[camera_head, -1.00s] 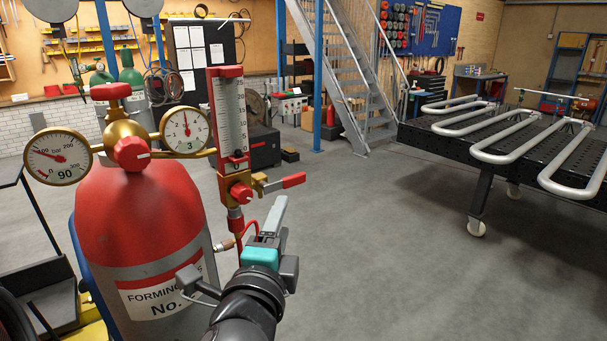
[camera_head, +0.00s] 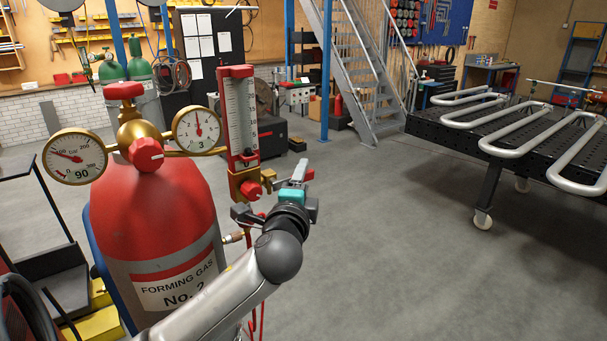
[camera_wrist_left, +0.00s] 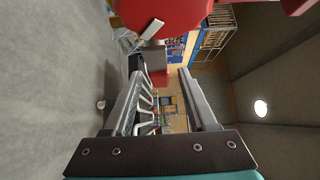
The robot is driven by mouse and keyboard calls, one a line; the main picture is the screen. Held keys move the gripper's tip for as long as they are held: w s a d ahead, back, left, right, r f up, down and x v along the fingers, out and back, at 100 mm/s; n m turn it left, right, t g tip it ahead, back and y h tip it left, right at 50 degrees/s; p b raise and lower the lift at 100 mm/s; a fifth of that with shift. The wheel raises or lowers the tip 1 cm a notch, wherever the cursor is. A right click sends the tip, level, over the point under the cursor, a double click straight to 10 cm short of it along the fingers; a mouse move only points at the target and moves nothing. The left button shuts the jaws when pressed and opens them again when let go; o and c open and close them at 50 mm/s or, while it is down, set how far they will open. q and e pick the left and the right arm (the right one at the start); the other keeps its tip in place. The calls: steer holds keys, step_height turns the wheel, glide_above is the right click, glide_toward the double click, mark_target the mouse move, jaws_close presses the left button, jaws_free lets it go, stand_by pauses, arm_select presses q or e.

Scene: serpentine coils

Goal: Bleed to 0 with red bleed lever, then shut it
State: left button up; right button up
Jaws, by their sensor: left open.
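The red bleed lever (camera_head: 309,174) sticks out to the right from the brass valve block under the flowmeter (camera_head: 239,115); my gripper hides most of it. My left gripper (camera_head: 270,190) is open in front of the lever. In the left wrist view, the open left gripper (camera_wrist_left: 160,95) has a red-ended piece (camera_wrist_left: 158,77), seemingly the lever, showing between its fingers; I cannot tell if they touch. The pressure gauge (camera_head: 197,130) on the right has its needle pointing about straight up. The larger gauge (camera_head: 75,157) points to its upper left. My right gripper is not in view.
The red-topped forming gas cylinder (camera_head: 160,215) stands at left, with a red knob (camera_head: 146,154) at its regulator. Red hoses hang below the valve. A black table (camera_head: 470,130) with bent tubes stands at right; the floor between is clear.

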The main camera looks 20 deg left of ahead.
arm_select(q)
steer(key=shift+w+a, duration=0.1)
steer(key=shift+w, duration=0.65)
jaws_close()
stand_by(1.0)
